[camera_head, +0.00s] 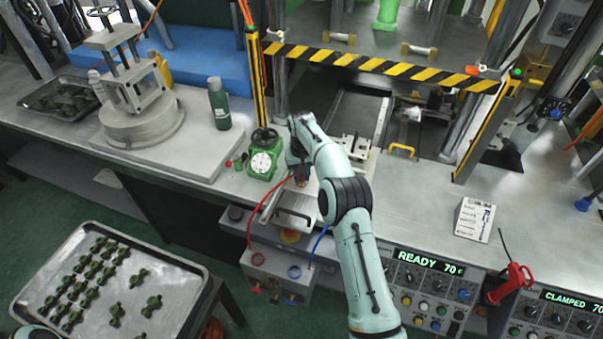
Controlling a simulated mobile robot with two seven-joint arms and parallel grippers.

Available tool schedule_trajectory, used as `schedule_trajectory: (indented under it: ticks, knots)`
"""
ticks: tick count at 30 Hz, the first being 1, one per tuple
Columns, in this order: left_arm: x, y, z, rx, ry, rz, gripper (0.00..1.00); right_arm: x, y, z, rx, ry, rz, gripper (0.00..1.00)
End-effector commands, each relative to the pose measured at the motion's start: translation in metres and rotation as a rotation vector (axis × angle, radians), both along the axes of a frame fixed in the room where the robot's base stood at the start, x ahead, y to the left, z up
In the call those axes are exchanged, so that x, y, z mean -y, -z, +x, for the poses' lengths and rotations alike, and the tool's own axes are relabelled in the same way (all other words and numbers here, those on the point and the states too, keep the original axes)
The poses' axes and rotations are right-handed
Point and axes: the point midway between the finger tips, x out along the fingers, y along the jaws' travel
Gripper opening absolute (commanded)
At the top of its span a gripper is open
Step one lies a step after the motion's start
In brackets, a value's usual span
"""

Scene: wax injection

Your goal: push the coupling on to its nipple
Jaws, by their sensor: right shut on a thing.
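My right arm reaches in from the bottom and bends down at the bench's front edge. My right gripper (301,181) is small in view, pointing down beside the green unit with a round dial, and shut on the coupling. The coupling is largely hidden by the fingers. A red hose (262,212) runs from the gripper area down to a grey box (276,275) under the bench edge. The nipple cannot be made out, so I cannot tell whether the coupling touches it. My left gripper is not in view.
The green dial unit (263,158) stands close left of the gripper. A metal plate with a handle (294,216) lies just below it. A blue hose (319,243) hangs at the box's right. A tray of green parts (180,290) stands at lower left. A striped guard bar (380,66) crosses behind.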

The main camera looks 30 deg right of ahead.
Motion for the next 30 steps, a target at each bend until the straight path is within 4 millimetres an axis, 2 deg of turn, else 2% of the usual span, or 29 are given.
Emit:
schedule_trajectory:
  ticks: [23,24,26,30]
  knots:
    - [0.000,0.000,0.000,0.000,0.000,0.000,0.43,0.000,0.015,0.000,-0.002,0.000,0.001,0.00]
    - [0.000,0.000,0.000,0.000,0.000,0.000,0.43,0.000,0.015,0.000,-0.002,0.000,0.001,0.34]
    - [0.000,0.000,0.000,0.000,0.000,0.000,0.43,0.000,0.016,0.000,-0.002,0.000,0.001,0.54]
    - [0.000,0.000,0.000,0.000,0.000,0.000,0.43,0.000,0.015,0.000,-0.001,0.000,0.000,0.54]
